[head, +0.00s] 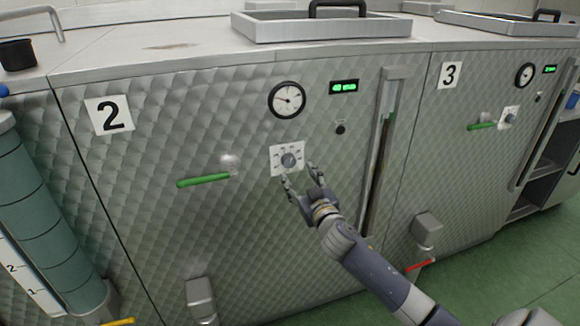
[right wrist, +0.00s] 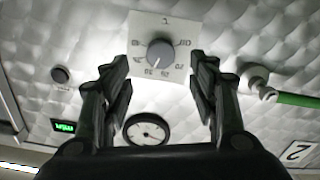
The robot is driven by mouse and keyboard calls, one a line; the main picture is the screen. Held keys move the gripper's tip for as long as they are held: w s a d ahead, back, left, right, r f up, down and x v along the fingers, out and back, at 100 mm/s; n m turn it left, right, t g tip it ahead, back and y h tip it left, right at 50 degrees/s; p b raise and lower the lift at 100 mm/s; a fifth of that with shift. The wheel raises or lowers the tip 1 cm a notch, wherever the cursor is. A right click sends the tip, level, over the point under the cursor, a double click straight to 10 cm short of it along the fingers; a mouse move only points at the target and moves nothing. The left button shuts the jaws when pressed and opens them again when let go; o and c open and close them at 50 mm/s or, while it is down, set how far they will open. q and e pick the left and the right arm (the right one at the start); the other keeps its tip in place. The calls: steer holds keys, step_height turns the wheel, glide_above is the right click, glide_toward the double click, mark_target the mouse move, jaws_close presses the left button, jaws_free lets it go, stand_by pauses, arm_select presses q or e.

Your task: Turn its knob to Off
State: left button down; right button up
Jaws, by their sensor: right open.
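A grey round knob (head: 289,160) sits on a white dial plate (head: 275,155) with markings, on the front of the machine labelled 2 (head: 109,115). In the right wrist view the knob (right wrist: 160,54) and its plate (right wrist: 150,22) show upside down, with numbers and lettering around the knob. My right gripper (head: 299,172) is open in front of the plate's lower edge. In the right wrist view its fingers (right wrist: 160,82) stand to either side of the knob, apart from it, with nothing between them. My left gripper is out of view.
A green-handled valve (head: 204,180) is left of the knob. Above are a round gauge (head: 287,99) and a green display (head: 344,87); a small black button (head: 340,129) is to the right. A vertical sight glass (head: 381,160) stands further right. Machine 3 (head: 449,75) adjoins.

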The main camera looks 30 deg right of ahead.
mark_target(290, 164)
steer(key=shift+x, duration=3.15)
steer(key=shift+a, duration=0.1)
steer(key=c, duration=1.1)
